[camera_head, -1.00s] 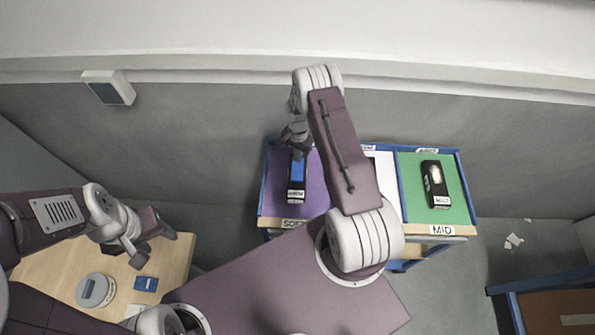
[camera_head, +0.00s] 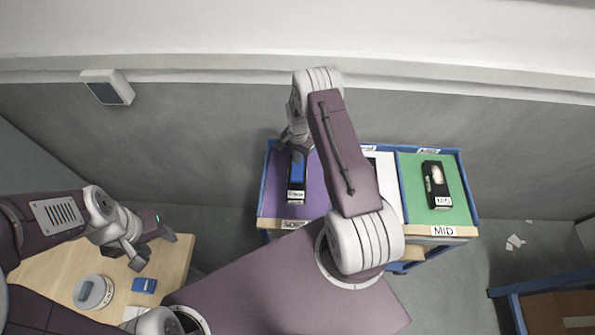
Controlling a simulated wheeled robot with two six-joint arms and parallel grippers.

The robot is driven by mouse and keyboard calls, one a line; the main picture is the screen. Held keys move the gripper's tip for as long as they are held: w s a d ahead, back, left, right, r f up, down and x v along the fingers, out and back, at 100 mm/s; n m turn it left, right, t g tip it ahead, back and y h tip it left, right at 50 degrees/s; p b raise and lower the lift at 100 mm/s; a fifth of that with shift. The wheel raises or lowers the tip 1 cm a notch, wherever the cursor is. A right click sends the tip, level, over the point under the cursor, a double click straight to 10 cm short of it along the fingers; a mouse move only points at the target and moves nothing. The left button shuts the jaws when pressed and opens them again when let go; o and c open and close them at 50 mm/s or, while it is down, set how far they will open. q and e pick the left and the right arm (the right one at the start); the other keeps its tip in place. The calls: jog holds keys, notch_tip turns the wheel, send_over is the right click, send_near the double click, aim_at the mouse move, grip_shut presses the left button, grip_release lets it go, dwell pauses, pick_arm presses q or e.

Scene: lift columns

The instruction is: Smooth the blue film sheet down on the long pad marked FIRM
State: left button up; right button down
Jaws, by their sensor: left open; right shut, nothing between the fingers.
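A long black pad (camera_head: 297,196) lies on the purple section of a blue-edged trolley. The small white label on it is too small to read. A blue film sheet (camera_head: 298,172) lies along the pad's upper part. My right gripper (camera_head: 291,144) is shut and empty at the far end of the film. I cannot tell whether it touches the film. The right forearm hides part of the trolley's middle section. My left gripper (camera_head: 153,250) is open and empty above the wooden table (camera_head: 55,262), away from the pad.
A second black pad (camera_head: 437,181) with a pale spot lies on the green section (camera_head: 459,214), whose front tag reads MID. A grey round container (camera_head: 93,292) and a blue item (camera_head: 144,285) stand on the wooden table. A blue-framed cart (camera_head: 510,305) is at lower right.

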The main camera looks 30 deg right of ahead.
dwell(0.6)
notch_tip(320, 180, up, 8)
jog(key=p, duration=0.5)
jog(key=shift+r+p, duration=0.25)
jog(key=shift+p, duration=0.1)
dwell(0.5)
